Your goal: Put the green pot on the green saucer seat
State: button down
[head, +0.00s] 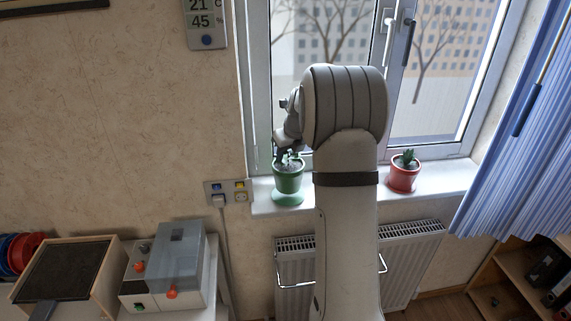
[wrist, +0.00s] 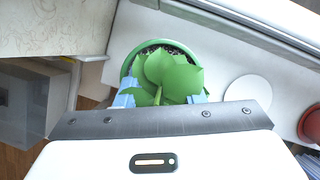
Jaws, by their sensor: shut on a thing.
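The green pot (head: 288,180) holds a leafy plant and is at the left end of the window sill. It also shows in the wrist view (wrist: 126,68), partly covered by broad green leaves. My gripper (head: 287,155) is shut on the pot near its rim, with its light blue fingers (wrist: 161,96) on either side in the wrist view. The green saucer seat (head: 288,198) shows directly under the pot in the head view. The pot looks upright over it; I cannot tell if they touch. The saucer is hidden in the wrist view.
A red pot (head: 403,174) with a small plant stands farther right on the sill; a white round seat (wrist: 247,91) lies between the pots. The window (head: 290,60) is close behind. A radiator (head: 412,250) is below, and wall sockets (head: 228,192) are left.

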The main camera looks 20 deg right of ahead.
aim_at(287, 163)
jog(key=shift+s+f, duration=0.1)
jog(key=shift+f, duration=1.6)
jog(key=c, duration=0.9)
grip_release()
jog(key=shift+f, duration=0.1)
jog(key=shift+c, duration=0.2)
